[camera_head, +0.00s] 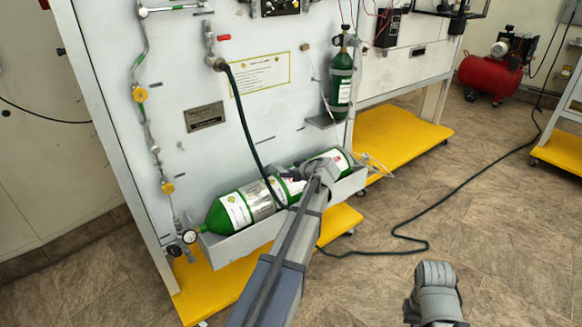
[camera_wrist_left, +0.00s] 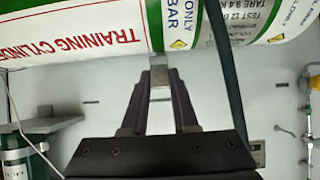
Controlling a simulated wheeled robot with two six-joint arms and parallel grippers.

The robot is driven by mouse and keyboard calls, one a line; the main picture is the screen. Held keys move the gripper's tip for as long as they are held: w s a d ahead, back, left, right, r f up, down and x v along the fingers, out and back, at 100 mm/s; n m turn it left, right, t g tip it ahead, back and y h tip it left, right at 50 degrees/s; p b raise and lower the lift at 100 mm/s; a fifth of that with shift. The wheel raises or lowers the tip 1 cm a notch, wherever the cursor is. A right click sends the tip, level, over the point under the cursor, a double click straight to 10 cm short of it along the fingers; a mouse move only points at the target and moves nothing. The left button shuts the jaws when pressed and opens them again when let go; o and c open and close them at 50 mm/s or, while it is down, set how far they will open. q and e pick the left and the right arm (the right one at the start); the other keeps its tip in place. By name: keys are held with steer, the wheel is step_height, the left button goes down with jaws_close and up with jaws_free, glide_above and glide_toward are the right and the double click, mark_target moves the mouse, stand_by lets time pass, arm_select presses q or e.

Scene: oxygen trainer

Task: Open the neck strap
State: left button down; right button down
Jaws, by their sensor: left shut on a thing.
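A large green cylinder (camera_head: 215,217) with white labels lies on its side in a grey trough at the foot of the white panel. It also shows along the top of the left wrist view (camera_wrist_left: 290,18). My left gripper (camera_head: 288,176) is at the front of the cylinder. In the left wrist view its two fingers (camera_wrist_left: 160,75) are closed on the tab. In the head view my wrist hides the strap. My right gripper is not seen.
A dark hose (camera_head: 240,110) runs from the panel valve down past the cylinder, close beside my left gripper. Yellow bases (camera_head: 400,140) stick out at floor level. The floor at right is mostly clear, crossed by a cable.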

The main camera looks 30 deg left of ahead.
arm_select(q)
steer(key=a+r+h+p, duration=0.1)
steer(key=r+p, duration=0.1)
steer(key=p, duration=0.1)
steer(key=w+a+r+g+h+p, duration=0.1)
steer(key=a+r+p, duration=0.1)
steer(key=p, duration=0.2)
steer(key=w+a+r+h+p, duration=0.1)
steer(key=a+r+h+p, duration=0.1)
steer(key=p, duration=0.1)
steer(key=shift+w+a+r+g, duration=0.1)
steer(key=shift+w+g, duration=0.05)
steer(key=shift+g, duration=0.15)
steer(key=w+a+r+g+h+p, duration=0.1)
steer(key=w+a+r+h+p, duration=0.1)
steer(key=a+p, duration=0.4)
steer(key=shift+w+a+g+h, duration=0.4)
steer(key=shift+w+a+h, duration=0.25)
steer(key=shift+a+h, duration=0.7)
steer(key=c, duration=0.7)
jaws_free()
steer(key=r+p, duration=0.2)
steer(key=d+r+p, duration=0.1)
steer(key=r+p, duration=0.4)
steer(key=p, duration=0.1)
steer(key=shift+s+d+r, duration=0.2)
steer(key=shift+s+r, duration=0.05)
steer(key=shift+r, duration=0.1)
